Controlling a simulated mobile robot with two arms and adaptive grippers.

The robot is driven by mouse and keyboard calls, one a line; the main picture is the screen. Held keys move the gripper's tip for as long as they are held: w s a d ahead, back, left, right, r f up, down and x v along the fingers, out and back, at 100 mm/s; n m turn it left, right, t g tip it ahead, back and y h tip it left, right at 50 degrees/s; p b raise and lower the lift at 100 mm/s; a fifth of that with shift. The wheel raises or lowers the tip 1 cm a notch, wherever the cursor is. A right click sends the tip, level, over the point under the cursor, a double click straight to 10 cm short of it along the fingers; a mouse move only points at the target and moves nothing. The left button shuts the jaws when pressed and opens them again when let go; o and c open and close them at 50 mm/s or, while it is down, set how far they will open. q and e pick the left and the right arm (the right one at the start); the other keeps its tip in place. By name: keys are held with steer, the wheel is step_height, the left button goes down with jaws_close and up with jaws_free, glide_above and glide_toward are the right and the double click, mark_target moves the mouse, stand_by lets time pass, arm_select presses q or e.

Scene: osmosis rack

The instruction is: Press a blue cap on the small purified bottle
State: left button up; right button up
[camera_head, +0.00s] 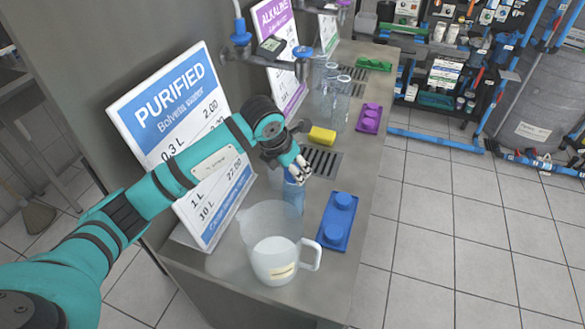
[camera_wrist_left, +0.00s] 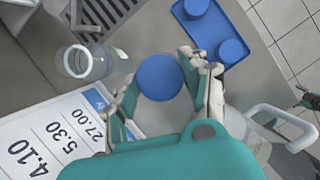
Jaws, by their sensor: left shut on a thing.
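My left gripper (camera_head: 300,170) is shut on a round blue cap, which shows between its fingers in the left wrist view (camera_wrist_left: 160,77). In the head view, a clear, bluish small bottle (camera_head: 293,200) stands below these fingers, partly behind the pitcher. The gripper covers the join, so I cannot tell whether the cap touches the bottle. A blue tray (camera_head: 336,238) with two more blue caps lies to the right on the counter; it also shows in the left wrist view (camera_wrist_left: 236,64). A dark and teal part at that view's right edge may be my right gripper (camera_wrist_left: 307,97).
A clear pitcher (camera_head: 274,255) stands in front of the bottle. A clear open vessel (camera_wrist_left: 85,62) stands beside the gripper. The PURIFIED sign (camera_head: 170,110) stands close behind my arm. A yellow block (camera_head: 322,135) and drain grate (camera_head: 322,161) lie beyond.

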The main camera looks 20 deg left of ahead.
arm_select(q)
steer(key=shift+s+f, duration=0.2)
steer(key=shift+f, duration=0.15)
steer(key=o, duration=1.2)
steer(key=shift+w+r, duration=0.1)
steer(key=shift+w, duration=0.1)
steer(key=shift+r, duration=0.1)
steer(key=o, duration=0.6)
steer(key=shift+c, duration=0.2)
steer(key=shift+r, duration=0.2)
steer(key=shift+r+p, duration=1.5)
steer(key=shift+r, duration=1.4)
